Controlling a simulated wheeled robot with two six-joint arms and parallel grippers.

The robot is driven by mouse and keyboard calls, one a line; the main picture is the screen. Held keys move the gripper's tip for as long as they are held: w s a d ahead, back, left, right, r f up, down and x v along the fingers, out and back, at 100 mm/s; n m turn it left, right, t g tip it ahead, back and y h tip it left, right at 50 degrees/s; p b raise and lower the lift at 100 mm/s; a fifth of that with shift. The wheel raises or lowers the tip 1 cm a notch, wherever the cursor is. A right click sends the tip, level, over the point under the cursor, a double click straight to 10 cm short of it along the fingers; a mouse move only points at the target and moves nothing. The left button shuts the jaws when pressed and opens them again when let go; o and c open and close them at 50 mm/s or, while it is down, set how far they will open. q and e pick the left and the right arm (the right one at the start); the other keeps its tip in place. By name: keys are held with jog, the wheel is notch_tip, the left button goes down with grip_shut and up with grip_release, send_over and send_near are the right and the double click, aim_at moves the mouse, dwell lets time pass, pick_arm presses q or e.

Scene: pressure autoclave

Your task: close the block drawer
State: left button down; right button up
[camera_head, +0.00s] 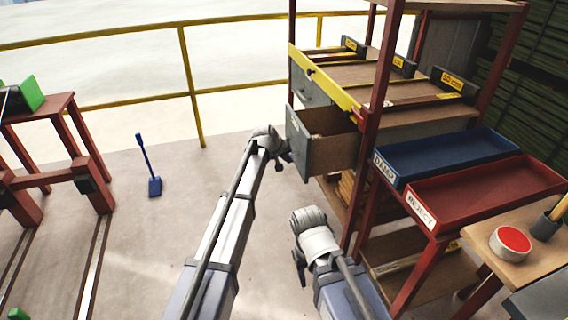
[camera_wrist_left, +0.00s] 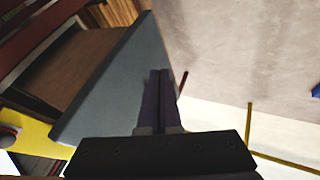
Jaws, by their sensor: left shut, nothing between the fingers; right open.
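The block drawer (camera_head: 318,150) has a grey front and brown wooden insides, and it stands pulled out of the shelf rack in the head view. Its grey front panel (camera_wrist_left: 112,82) fills the left middle of the left wrist view. My left gripper (camera_head: 287,157) is shut and empty at the outer side of the drawer front. In the left wrist view its fingers (camera_wrist_left: 158,78) lie over the panel's edge; I cannot tell whether they touch it. My right gripper (camera_head: 299,266) is open, lower down in front of the rack, its fingers partly hidden by its wrist.
A blue tray (camera_head: 445,158) and a red tray (camera_head: 485,195) stand right of the drawer. A closed grey drawer (camera_head: 308,88) sits behind it. A yellow railing (camera_head: 190,85) runs along the back. A blue shovel (camera_head: 153,185) stands on open floor at left.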

aim_at(302, 161)
pick_arm(q)
jog(key=shift+w+d+r, duration=0.1)
jog(key=shift+w+d, duration=0.15)
jog(key=shift+d, duration=0.65)
jog(key=shift+w+d+r, duration=0.1)
jog(key=shift+w+d, duration=0.1)
jog(key=shift+d, duration=0.65)
